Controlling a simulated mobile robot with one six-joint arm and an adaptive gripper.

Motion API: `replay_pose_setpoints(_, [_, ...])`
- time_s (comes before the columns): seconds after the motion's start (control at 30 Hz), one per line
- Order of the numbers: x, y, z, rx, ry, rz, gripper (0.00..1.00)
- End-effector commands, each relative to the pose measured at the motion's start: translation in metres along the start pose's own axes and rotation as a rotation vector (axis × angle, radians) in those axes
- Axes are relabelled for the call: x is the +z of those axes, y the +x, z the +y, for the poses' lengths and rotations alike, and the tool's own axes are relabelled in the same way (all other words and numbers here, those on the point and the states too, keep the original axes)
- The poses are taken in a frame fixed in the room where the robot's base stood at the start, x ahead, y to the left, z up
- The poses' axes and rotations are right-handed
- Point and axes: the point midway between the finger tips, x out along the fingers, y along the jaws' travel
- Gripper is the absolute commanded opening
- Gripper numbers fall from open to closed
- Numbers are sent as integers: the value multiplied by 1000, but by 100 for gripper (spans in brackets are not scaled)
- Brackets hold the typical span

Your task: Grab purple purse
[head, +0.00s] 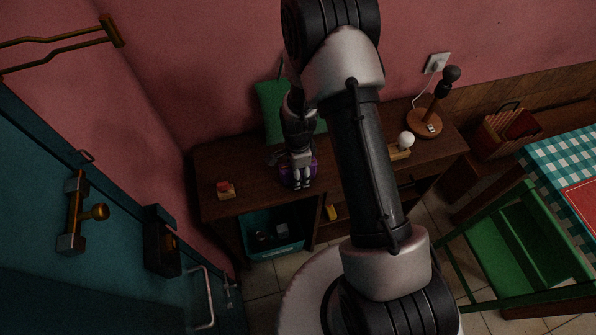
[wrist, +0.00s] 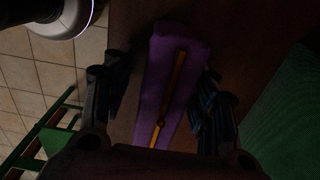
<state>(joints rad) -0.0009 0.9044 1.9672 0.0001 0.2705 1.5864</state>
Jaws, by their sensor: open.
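The purple purse (head: 287,174) sits on the dark wooden table, mostly hidden behind my gripper in the head view. In the wrist view the purse (wrist: 173,88) shows from above as a long purple shape with a gold strip like a zipper along it. My gripper (head: 300,181) is over the purse, pointing down. In the wrist view its open fingers (wrist: 160,115) stand on either side of the purse, one left and one right. Whether they touch it cannot be told.
The dark table (head: 355,170) also bears a green bag-like thing (head: 273,108), a small red and yellow item (head: 225,190), a white ball on a wooden base (head: 406,139) and a lamp (head: 428,124). A teal bin (head: 273,245) stands below. A green chair (head: 525,245) is at right.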

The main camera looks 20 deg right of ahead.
Motion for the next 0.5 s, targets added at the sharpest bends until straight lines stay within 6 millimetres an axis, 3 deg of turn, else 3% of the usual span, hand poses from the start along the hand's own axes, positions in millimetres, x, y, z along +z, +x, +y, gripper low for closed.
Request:
replay_pose_setpoints(0.13, [0,-1,0,-1,0,0,53])
replay_pose_setpoints(0.5, [0,-1,0,-1,0,0,28])
